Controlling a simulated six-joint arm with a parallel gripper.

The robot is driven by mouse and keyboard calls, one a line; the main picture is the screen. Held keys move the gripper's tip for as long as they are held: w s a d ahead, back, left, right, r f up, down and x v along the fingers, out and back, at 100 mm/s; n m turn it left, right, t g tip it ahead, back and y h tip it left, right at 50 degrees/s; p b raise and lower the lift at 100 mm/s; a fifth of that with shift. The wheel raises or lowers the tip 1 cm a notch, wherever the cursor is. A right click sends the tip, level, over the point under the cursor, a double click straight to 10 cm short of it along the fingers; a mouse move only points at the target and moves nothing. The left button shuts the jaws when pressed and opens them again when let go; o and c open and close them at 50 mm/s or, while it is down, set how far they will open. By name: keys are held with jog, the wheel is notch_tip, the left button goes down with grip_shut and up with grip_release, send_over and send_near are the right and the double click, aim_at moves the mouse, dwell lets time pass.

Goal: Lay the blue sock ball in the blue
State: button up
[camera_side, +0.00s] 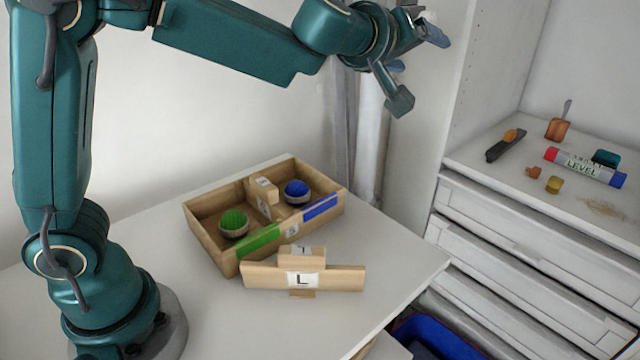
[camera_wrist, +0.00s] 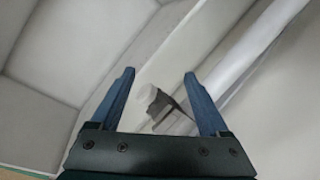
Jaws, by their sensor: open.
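The blue sock ball (camera_side: 297,189) rests in the right compartment of a wooden tray (camera_side: 197,222), the one with the blue strip (camera_side: 320,208) on its front wall. A greyish band shows around its lower part. A green sock ball (camera_side: 234,222) rests in the left compartment, behind the green strip (camera_side: 258,241). My gripper (camera_side: 420,68) is high above and to the right of the tray, well apart from both balls. In the wrist view its two blue fingers (camera_wrist: 160,74) are spread, with nothing held between them.
A wooden piece marked L (camera_side: 345,278) lies in front of the tray. The white shelf (camera_side: 500,185) at right holds a marker-like tube (camera_side: 585,167) and several small items. A blue bin (camera_side: 440,337) stands below the table edge. The table's front left is clear.

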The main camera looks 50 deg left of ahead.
jog(key=s+d+f+m+g+h, duration=0.1)
jog(key=s+d+m+g+h, duration=0.2)
jog(key=s, duration=0.4)
jog(key=s+d+f+m+g+h, duration=0.1)
jog(key=s+f+m+h, duration=0.15)
jog(key=s+m, duration=0.4)
jog(key=s+a+f+g+y, duration=0.1)
jog(key=s+a+f+g, duration=0.1)
jog(key=s+f, duration=0.3)
jog(key=s+a+f+g+y, duration=0.2)
jog(key=s+a+f, duration=0.3)
jog(key=s, duration=0.7)
jog(key=shift+f+g, duration=0.4)
jog(key=shift+g, duration=0.2)
